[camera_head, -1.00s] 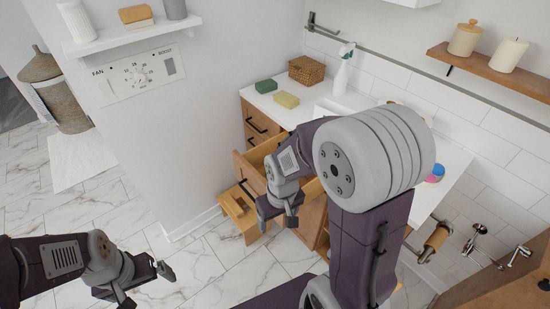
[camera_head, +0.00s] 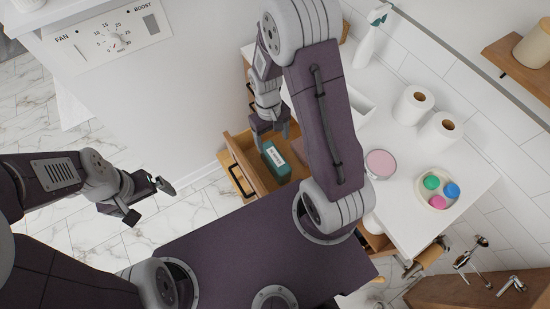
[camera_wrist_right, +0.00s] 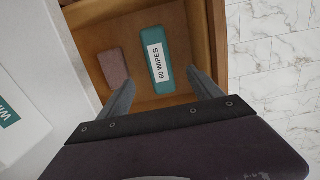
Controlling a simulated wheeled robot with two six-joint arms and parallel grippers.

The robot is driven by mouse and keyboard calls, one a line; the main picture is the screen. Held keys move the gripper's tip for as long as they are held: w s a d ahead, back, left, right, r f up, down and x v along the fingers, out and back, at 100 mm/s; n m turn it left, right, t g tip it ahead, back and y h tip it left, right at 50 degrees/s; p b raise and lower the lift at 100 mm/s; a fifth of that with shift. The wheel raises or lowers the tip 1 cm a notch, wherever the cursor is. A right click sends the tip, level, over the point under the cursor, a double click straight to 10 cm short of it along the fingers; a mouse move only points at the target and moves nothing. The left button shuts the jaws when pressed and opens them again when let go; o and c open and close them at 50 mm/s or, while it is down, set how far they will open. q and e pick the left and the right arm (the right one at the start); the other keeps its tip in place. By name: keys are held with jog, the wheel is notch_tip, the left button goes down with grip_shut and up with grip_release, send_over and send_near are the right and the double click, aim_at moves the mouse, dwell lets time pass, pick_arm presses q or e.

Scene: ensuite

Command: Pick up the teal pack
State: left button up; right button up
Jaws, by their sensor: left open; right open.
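The teal pack (camera_head: 274,158) lies in the open wooden drawer (camera_head: 239,147) below the counter. In the right wrist view the teal pack (camera_wrist_right: 157,64) shows a white label reading "60 WIPES". My right gripper (camera_head: 271,134) is open and empty above the drawer, close to the pack in the head view. My left gripper (camera_head: 150,200) is open and empty over the floor at the left, away from the drawer.
A brownish-pink block (camera_wrist_right: 113,67) lies in the drawer left of the pack. The drawer walls (camera_wrist_right: 208,40) rise around both. The counter (camera_head: 400,190) holds paper rolls (camera_head: 412,106), a spray bottle (camera_head: 370,38) and a round tray (camera_head: 421,198) of coloured items.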

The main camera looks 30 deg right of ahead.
send_over(275, 157)
jog(key=w, duration=0.2)
jog(key=f, duration=0.4)
jog(key=shift+s+d+f, duration=0.2)
jog(key=shift+d, duration=0.15)
jog(key=shift+s+a+f, duration=0.1)
jog(key=shift+s+f, duration=0.05)
jog(key=shift+s, duration=0.05)
jog(key=f, duration=0.2)
jog(key=s+f, duration=0.1)
jog(key=f, duration=0.1)
jog(key=shift+a, duration=0.2)
jog(key=shift+w+d+f, duration=0.1)
jog(key=shift+f, duration=0.2)
jog(key=shift+r, duration=0.1)
jog(key=c, duration=1)
grip_shut()
